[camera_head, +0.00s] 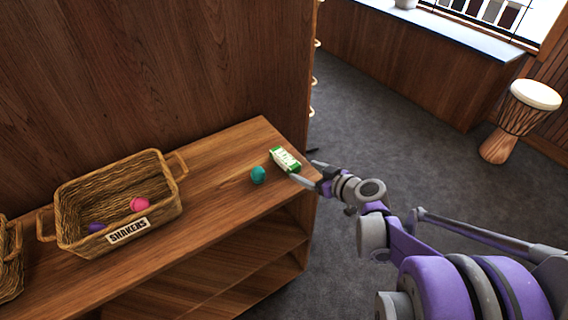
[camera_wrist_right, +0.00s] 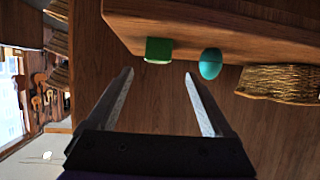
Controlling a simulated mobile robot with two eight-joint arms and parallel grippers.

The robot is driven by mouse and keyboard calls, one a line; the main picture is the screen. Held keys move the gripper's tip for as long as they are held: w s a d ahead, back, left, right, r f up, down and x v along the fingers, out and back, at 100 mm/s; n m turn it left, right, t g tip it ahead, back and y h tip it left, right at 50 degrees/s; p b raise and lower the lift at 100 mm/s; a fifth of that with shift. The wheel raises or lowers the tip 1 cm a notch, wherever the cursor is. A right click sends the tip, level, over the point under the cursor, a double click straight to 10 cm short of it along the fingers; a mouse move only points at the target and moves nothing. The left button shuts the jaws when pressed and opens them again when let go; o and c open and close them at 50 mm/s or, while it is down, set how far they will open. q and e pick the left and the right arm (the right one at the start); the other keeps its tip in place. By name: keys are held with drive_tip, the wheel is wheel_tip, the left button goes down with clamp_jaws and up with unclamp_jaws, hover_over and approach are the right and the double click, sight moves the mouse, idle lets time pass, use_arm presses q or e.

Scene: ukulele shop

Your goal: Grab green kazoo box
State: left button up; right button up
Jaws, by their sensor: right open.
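The green kazoo box (camera_head: 285,160), green with a white label, lies on the wooden shelf top near its right end in the head view. In the right wrist view the box (camera_wrist_right: 158,50) sits on the shelf beyond my fingertips, slightly left of the middle of the gap. My right gripper (camera_head: 300,172) is beside the box at the shelf's right end; part of it is hidden near the box. In the wrist view its two fingers (camera_wrist_right: 160,74) are apart with nothing between them. My left gripper is not in view.
A teal egg shaker (camera_head: 258,175) stands close to the box, also in the wrist view (camera_wrist_right: 210,64). A wicker basket (camera_head: 172,206) labelled SHAKERS holds pink and purple shakers. A wooden panel (camera_head: 150,60) rises behind the shelf. A drum (camera_head: 508,125) stands far right on open floor.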

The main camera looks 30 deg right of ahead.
sight(291, 162)
drive_tip(key=x, duration=0.5)
drive_tip(key=shift+w+d, duration=0.3)
drive_tip(key=x, duration=0.5)
drive_tip(key=shift+w+a, duration=0.15)
clamp_jaws()
